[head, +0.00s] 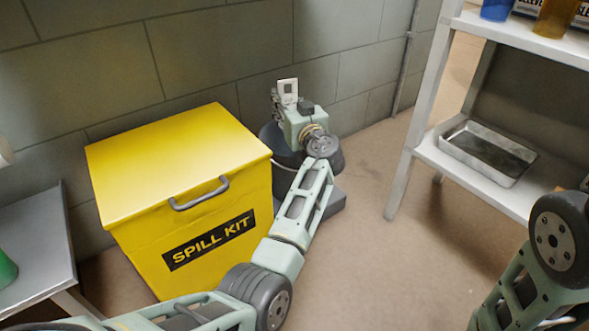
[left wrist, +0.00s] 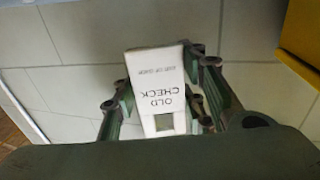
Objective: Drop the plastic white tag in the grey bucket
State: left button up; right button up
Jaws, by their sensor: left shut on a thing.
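The white tag (head: 288,86) is held in my left gripper (head: 281,98), near the wall. In the left wrist view the tag (left wrist: 158,85) sits between the fingers of my left gripper (left wrist: 165,100), with "OLD CHECK" printed on it. The dark grey bucket (head: 286,158) stands on the floor by the wall, partly hidden behind my left wrist and forearm. In the head view the tag shows above and behind the bucket; the exact gap cannot be told. My right arm comes in at lower right, but its gripper is out of view.
A yellow spill kit box (head: 180,165) stands left of the bucket, close beside my left arm. A white shelf (head: 475,178) with a metal tray (head: 487,150) is at right. A grey table (head: 38,240) is at far left. Floor between bucket and shelf is clear.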

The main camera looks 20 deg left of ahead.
pick_arm(q)
notch_tip(320, 180, down, 4)
jog(key=shift+f+b, duration=0.15)
jog(key=shift+b, duration=0.6)
jog(key=o, duration=1.4)
jog(key=shift+c, duration=0.2)
